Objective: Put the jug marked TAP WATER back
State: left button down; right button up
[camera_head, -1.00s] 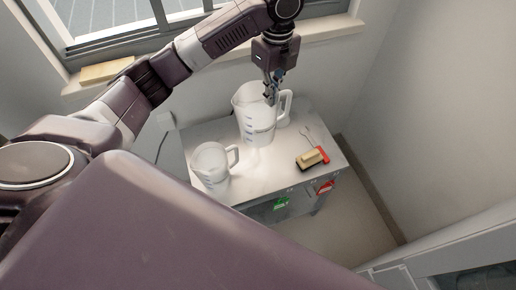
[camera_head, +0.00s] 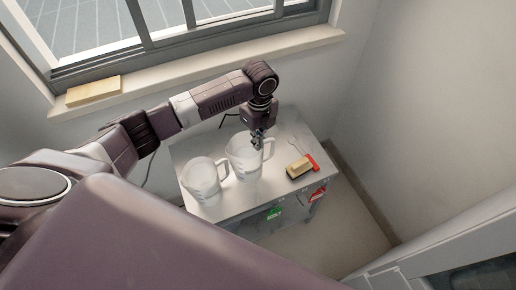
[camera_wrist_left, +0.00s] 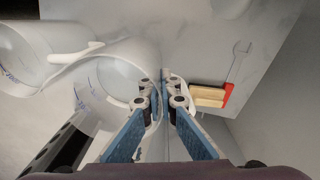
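Two clear measuring jugs are at the small grey table (camera_head: 235,200). The jug is upright, at or just above the tabletop. The other jug (camera_head: 203,178) stands close on its left and also shows in the wrist view (camera_wrist_left: 22,58). My right gripper is out of view.
A yellow block (camera_head: 299,167) on a dark base, a red piece (camera_head: 312,162) and a thin metal tool (camera_wrist_left: 238,62) lie right of the jugs. Green (camera_head: 273,213) and red tags (camera_head: 318,194) are on the table front. Walls and a window sill (camera_head: 200,68) enclose the back.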

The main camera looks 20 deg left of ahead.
pick_arm(q)
jog(key=shift+f, duration=2)
jog(key=c, duration=2.6)
grip_release()
jog(key=shift+f, duration=0.15)
jog(key=shift+c, duration=0.2)
jog(key=o, duration=0.5)
notch_tip(320, 180, up, 12)
jog(key=shift+r, duration=0.15)
jog(key=shift+d, duration=0.1)
